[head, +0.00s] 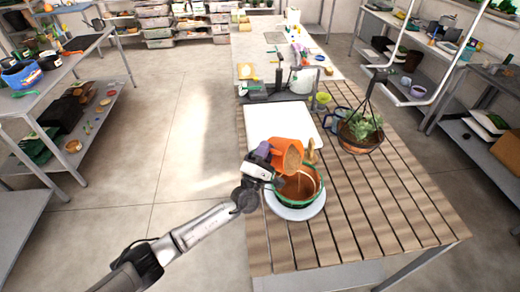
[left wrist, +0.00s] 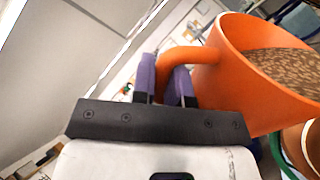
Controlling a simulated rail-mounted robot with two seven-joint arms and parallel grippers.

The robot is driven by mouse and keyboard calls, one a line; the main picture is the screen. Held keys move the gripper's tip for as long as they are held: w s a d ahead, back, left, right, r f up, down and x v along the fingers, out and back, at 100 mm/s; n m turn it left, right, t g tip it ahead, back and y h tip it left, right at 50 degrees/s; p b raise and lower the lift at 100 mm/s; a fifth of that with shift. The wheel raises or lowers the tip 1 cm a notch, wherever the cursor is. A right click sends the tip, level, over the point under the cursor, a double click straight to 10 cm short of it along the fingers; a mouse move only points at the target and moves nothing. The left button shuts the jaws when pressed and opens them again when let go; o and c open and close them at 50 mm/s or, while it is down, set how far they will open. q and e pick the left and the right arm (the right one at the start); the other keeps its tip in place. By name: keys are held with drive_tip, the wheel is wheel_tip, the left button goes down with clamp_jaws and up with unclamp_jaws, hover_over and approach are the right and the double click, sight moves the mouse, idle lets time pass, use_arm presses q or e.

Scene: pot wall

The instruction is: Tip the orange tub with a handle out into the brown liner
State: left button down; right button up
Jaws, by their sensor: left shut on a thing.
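Brown grainy stuff shows inside the tub in the left wrist view (left wrist: 245,80). The liner sits with a green band around it on a round white plate (head: 292,213). A thin streak shows between the tub's lip and the liner; I cannot tell if it is falling grains. My left gripper (head: 265,153) is shut on the tub's handle, and its purple fingers (left wrist: 165,80) pinch it in the left wrist view. My right gripper is not in view.
The plate stands on a slatted wooden table (head: 390,215). A white board (head: 283,122) lies just behind the tub. A hanging planter with a green plant (head: 362,128) and a blue mug (head: 338,119) stand to the right. The front right slats are clear.

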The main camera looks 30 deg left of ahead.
use_arm(q)
drive_tip(key=d+m+h, duration=0.1)
drive_tip(key=m+h, duration=0.1)
drive_tip(key=shift+s+d+r+m, duration=0.1)
drive_tip(key=shift+d+m, duration=0.1)
drive_tip(key=shift+m, duration=0.2)
drive_tip(key=d+m+h, duration=0.1)
drive_tip(key=m+h, duration=0.1)
drive_tip(key=d+m+h, duration=0.2)
drive_tip(key=m, duration=0.1)
drive_tip(key=d+r+m+h, duration=0.1)
drive_tip(key=m+h, duration=0.1)
drive_tip(key=m, duration=0.1)
drive_tip(key=shift+s+d+g, duration=0.25)
drive_tip(key=shift+d+g, duration=0.05)
drive_tip(key=shift+d, duration=0.1)
drive_tip(key=d+f+m+g+h, duration=0.1)
drive_tip(key=d+m+g+h, duration=0.2)
drive_tip(key=m, duration=0.6)
drive_tip(key=shift+s+d+g+h, duration=0.4)
drive_tip(key=shift+d+h, duration=0.7)
drive_tip(key=shift+d, duration=0.8)
drive_tip(key=shift+f, duration=0.15)
idle(3.2)
